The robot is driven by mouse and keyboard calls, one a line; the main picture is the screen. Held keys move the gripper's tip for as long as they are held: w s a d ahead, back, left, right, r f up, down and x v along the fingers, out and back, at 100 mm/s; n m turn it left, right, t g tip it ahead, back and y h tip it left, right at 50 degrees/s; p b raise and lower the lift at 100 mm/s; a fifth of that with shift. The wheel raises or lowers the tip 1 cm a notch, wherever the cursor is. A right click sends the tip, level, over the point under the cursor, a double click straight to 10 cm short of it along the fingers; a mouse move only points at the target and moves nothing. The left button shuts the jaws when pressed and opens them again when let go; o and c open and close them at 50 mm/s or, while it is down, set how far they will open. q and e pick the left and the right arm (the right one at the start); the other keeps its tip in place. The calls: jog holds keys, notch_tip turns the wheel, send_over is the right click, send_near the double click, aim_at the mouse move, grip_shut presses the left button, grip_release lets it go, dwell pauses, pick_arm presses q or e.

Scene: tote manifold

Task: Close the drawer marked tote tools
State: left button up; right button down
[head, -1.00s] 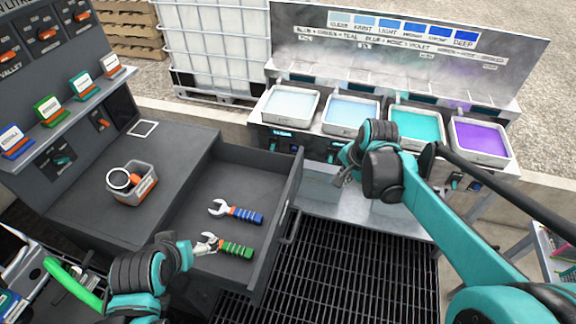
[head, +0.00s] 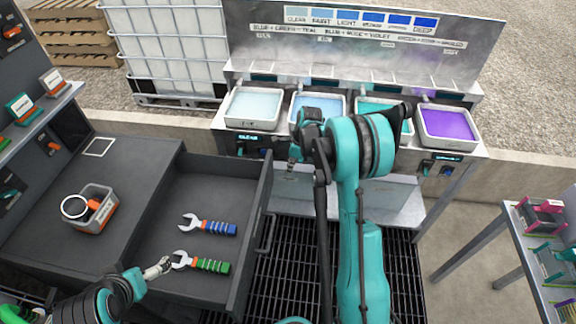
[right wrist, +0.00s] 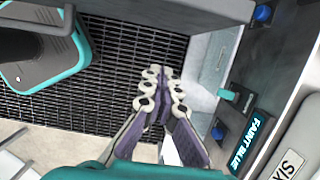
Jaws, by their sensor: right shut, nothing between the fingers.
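The dark grey drawer (head: 255,215) is pulled out from the bench in the head view. It holds a blue-handled wrench (head: 212,225) and a green-handled wrench (head: 205,263). A bar handle (head: 268,236) is on its front face; I cannot read any marking on it. My right gripper (head: 292,160) is shut and empty, just right of the drawer front's far corner and apart from the handle. In the right wrist view its fingers (right wrist: 162,85) are together over the grating. My left gripper (head: 160,267) is by the drawer's near left side, close to the green-handled wrench; its jaws are unclear.
Behind is a stand with several trays, including a pale one (head: 253,108) and a purple one (head: 447,125). A grey bin (head: 92,215) stands on the bench top. A side table (head: 515,235) is at right. Floor grating (head: 290,255) lies before the drawer.

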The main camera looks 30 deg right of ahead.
jog(key=w+a+f+b, duration=0.2)
jog(key=w+a+f, duration=0.1)
jog(key=a+f, duration=0.1)
jog(key=shift+a+f+b, duration=0.15)
jog(key=shift+f+b, duration=0.2)
jog(key=shift+f, duration=0.25)
